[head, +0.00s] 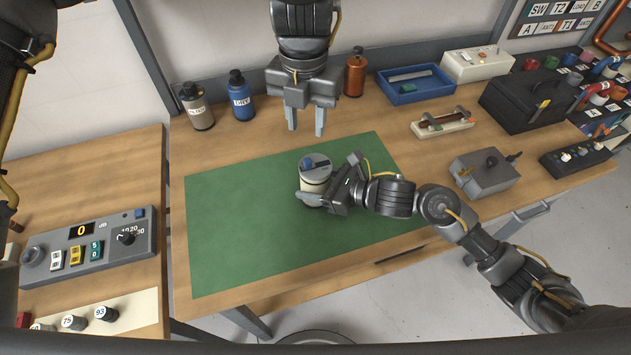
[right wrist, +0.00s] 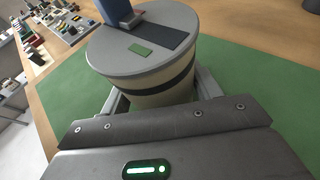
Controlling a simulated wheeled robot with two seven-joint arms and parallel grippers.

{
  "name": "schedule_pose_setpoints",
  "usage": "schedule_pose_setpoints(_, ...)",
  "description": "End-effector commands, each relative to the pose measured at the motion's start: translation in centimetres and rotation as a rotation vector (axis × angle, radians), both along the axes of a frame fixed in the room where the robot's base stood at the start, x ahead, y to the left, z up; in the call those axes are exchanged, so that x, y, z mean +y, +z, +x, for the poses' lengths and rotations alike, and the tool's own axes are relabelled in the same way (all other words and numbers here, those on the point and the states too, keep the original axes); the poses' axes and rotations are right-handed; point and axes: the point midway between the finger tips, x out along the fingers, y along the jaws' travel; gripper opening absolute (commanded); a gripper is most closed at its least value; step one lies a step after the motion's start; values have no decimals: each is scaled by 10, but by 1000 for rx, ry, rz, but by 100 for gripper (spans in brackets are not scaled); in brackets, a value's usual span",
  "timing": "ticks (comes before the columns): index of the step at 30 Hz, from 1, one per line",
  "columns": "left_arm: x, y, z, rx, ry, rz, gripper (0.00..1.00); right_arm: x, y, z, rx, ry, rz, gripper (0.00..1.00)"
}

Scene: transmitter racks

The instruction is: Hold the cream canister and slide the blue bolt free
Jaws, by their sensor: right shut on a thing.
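The cream canister (head: 315,184) stands upright on the green mat (head: 240,215), with a grey lid and a dark band around its body. My right gripper (head: 316,200) is shut around its sides. The right wrist view also shows the canister (right wrist: 160,80) between the fingers. The blue bolt (head: 308,164) sits on top of the lid; in the right wrist view the bolt (right wrist: 117,12) is cut off by the top edge, beside a dark strip and small green and red marks. My left gripper (head: 306,130) is open and empty, pointing down above the mat's far edge, behind the canister.
A grey-brown bottle (head: 197,108), a blue bottle (head: 241,97) and an orange bottle (head: 355,74) stand along the back. A blue tray (head: 415,87), a black toolbox (head: 525,97) and a grey box (head: 484,172) are to the right. The mat's left part is clear.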

Motion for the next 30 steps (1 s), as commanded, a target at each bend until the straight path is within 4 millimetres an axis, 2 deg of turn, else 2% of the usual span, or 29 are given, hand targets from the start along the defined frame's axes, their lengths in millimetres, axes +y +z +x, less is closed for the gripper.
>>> schedule_pose_setpoints(1, 0, 0, 0, 0, 0, 0, 36, 0, 0, 0, 0, 0, -1, 30)
schedule_pose_setpoints(5, -2, -4, -2, 15, -15, -15, 19, 0, 0, 0, 0, 0, -1, 30)
schedule_pose_setpoints(9, -12, -22, -13, 91, -114, -118, 1, 0, 0, 0, 0, 0, 0, 30)
schedule_pose_setpoints(11, -19, -33, -22, 138, -184, -202, 0, 0, 0, 0, 0, 0, 0, 30)
schedule_pose_setpoints(15, -37, -57, -44, 229, -372, -476, 0, 0, 0, 0, 0, 0, 0, 30)
schedule_pose_setpoints(20, -46, -68, -59, 218, -537, -826, 0, 0, 0, 0, 0, 0, 0, 30)
schedule_pose_setpoints(26, -30, -76, -60, 26, -635, -1197, 0, 0, 0, 0, 1, 0, 0, 30)
schedule_pose_setpoints(30, -1, -84, -54, -199, -651, -1364, 0, 0, -1, 0, 2, 1, 0, 30)
